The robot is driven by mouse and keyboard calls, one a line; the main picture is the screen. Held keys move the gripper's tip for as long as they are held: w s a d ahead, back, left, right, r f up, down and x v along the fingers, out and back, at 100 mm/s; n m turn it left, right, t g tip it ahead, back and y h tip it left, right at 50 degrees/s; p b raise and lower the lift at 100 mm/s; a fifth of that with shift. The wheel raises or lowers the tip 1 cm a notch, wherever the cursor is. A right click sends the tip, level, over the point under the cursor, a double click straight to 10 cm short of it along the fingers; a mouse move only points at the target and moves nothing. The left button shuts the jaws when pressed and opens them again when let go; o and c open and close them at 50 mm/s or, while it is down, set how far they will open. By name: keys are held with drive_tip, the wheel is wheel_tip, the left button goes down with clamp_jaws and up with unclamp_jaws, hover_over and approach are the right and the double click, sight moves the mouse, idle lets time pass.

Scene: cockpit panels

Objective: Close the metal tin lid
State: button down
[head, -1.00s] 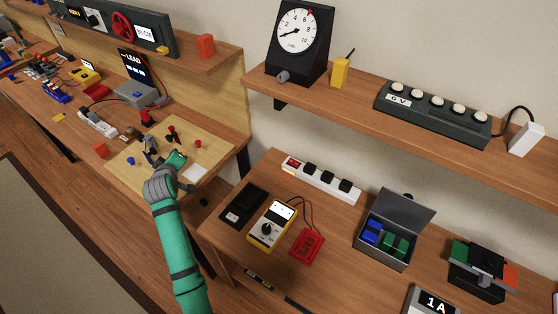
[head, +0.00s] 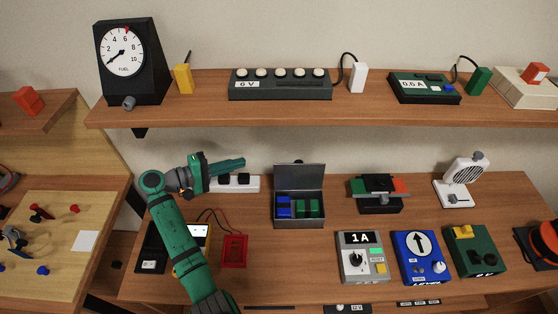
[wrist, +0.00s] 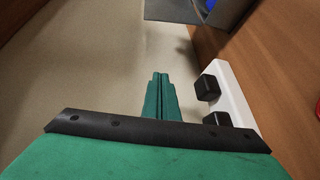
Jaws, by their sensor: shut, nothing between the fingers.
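The grey metal tin (head: 299,219) stands on the workbench in the head view, holding blue and green blocks. Its lid (head: 299,178) is open and stands up at the back of the tin. My gripper (head: 243,163) is to the left of the tin, at about lid height, with its fingers pointing right toward the lid. The fingers are shut and empty, and apart from the lid. In the wrist view, my shut fingers (wrist: 160,80) point toward part of the grey lid (wrist: 190,10) at the top edge; the rest of the tin is mostly cut off.
A white power strip (head: 240,183) with black plugs lies beneath my gripper. The shelf (head: 300,112) overhangs the back of the bench. A red-and-green device (head: 379,190) stands right of the tin. Bench in front of the tin is fairly clear.

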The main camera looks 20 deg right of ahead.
sight(298, 173)
drive_tip(key=s+d+m+g+h, duration=0.1)
drive_tip(key=s+d+g+h, duration=0.1)
drive_tip(key=d, duration=1.4)
drive_tip(key=shift+s+r, duration=0.15)
drive_tip(key=shift+s, duration=0.5)
drive_tip(key=shift+s, duration=0.15)
